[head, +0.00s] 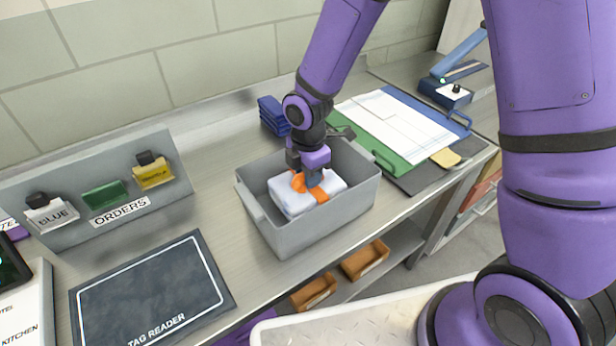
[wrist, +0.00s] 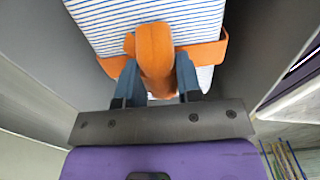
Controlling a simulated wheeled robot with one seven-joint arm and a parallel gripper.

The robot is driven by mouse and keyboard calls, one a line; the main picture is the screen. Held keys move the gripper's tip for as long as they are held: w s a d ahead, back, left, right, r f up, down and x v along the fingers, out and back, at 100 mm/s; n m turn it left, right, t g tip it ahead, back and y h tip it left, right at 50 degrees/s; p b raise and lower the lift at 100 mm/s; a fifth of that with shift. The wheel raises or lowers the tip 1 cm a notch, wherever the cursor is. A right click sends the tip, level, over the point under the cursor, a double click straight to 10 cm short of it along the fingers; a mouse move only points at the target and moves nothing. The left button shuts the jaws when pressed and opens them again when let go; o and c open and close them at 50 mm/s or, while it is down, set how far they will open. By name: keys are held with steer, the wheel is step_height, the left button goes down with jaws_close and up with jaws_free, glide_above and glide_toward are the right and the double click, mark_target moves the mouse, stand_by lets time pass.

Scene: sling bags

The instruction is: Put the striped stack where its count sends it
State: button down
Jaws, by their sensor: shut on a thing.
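The striped stack (head: 288,196) is a white folded bundle with an orange strap and handle. It sits inside the grey bin (head: 309,232), below the rim. In the wrist view the stack (wrist: 110,25) shows thin blue stripes, and its orange handle (wrist: 154,55) stands up between my fingers. My gripper (head: 309,180) points down into the bin and is shut on the orange handle. In the wrist view my gripper (wrist: 156,85) has one blue finger on each side of the handle. Whether the stack touches the bin floor cannot be told.
An ORDERS rack (head: 130,180) with small coloured cards and clips stands left. A TAG READER mat (head: 150,290) lies on the counter at front left. A folded blue stack (head: 273,115) is behind the bin. A green-and-blue board with white sheets (head: 400,125) is right.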

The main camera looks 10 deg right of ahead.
steer(key=shift+f, duration=0.65)
steer(key=c, duration=0.8)
jaws_free()
steer(key=shift+f, duration=0.15)
step_height(320, 180, up, 12)
steer(key=shift+r, duration=0.1)
steer(key=s+d+r+m+t, duration=0.1)
steer(key=s+d+r+m, duration=0.2)
steer(key=d+r+m, duration=0.3)
steer(key=s+d+r+m+t, duration=0.25)
steer(key=d+r+m, duration=0.25)
steer(key=r, duration=0.3)
steer(key=s+d+r+m, duration=0.2)
steer(key=s+d+m, duration=0.1)
steer(key=s+m, duration=0.1)
steer(key=s+d+r+m+t, duration=0.1)
steer(key=s+d+r+m, duration=0.1)
steer(key=s, duration=0.3)
steer(key=s+d+r+m, duration=0.3)
steer(key=s+m, duration=0.2)
steer(key=shift+s+d+m+t, duration=0.15)
steer(key=shift+d+m+t, duration=0.15)
steer(key=shift+t, duration=0.05)
